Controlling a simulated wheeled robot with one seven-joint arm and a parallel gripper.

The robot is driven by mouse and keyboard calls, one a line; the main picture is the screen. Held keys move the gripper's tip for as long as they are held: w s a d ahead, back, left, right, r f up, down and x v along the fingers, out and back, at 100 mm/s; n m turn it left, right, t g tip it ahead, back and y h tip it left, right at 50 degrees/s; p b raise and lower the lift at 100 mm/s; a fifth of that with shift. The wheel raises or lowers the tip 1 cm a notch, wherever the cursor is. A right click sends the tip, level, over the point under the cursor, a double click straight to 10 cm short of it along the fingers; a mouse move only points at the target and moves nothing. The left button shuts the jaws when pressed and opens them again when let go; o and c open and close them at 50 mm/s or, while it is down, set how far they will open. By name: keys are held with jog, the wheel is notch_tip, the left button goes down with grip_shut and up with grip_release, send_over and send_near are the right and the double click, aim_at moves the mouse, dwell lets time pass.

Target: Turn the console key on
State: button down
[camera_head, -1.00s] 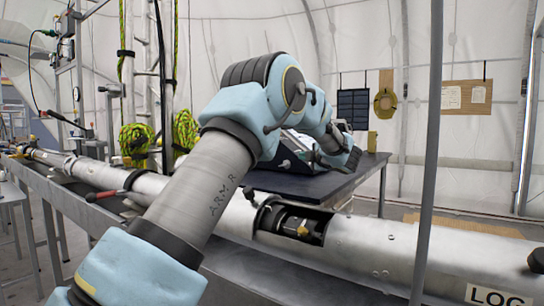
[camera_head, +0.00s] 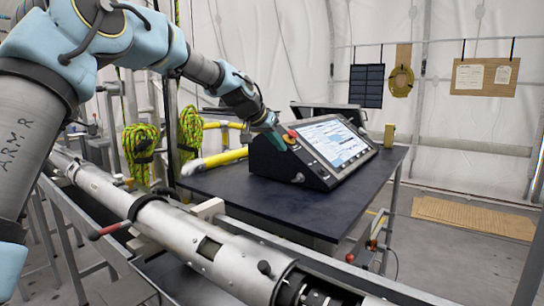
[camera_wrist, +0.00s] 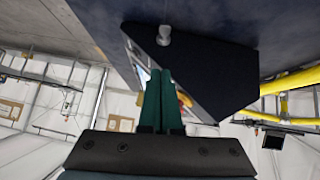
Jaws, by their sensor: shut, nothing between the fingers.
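The console (camera_head: 318,150) is a dark sloped box with a lit screen (camera_head: 335,141), standing on the dark table. I cannot tell whether this is the key, and no other key is clear. My gripper (camera_head: 279,141) is at the console's left end, beside a red button (camera_head: 292,134). In the wrist view its green fingers (camera_wrist: 160,74) are together and empty, in front of the console's side; contact cannot be told.
The dark table (camera_head: 225,196) has free room in front of the console. A yellow pipe (camera_head: 222,158) lies to the left. A long metal tube (camera_head: 185,228) runs in front of the table.

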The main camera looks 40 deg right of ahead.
jog(key=p, duration=0.4)
send_over(298, 180)
jog(key=a, duration=0.2)
notch_tip(298, 180, down, 7)
notch_tip(298, 180, down, 3)
jog(key=shift+w+r+p, duration=0.1)
jog(key=shift+p, duration=0.2)
jog(key=shift+f, duration=0.55)
jog(key=shift+f, duration=0.1)
jog(key=shift+s+f+b, duration=0.2)
jog(key=shift+f+b, duration=0.25)
jog(key=shift+b, duration=0.55)
jog(key=shift+s+b, duration=0.15)
jog(key=shift+b, duration=0.3)
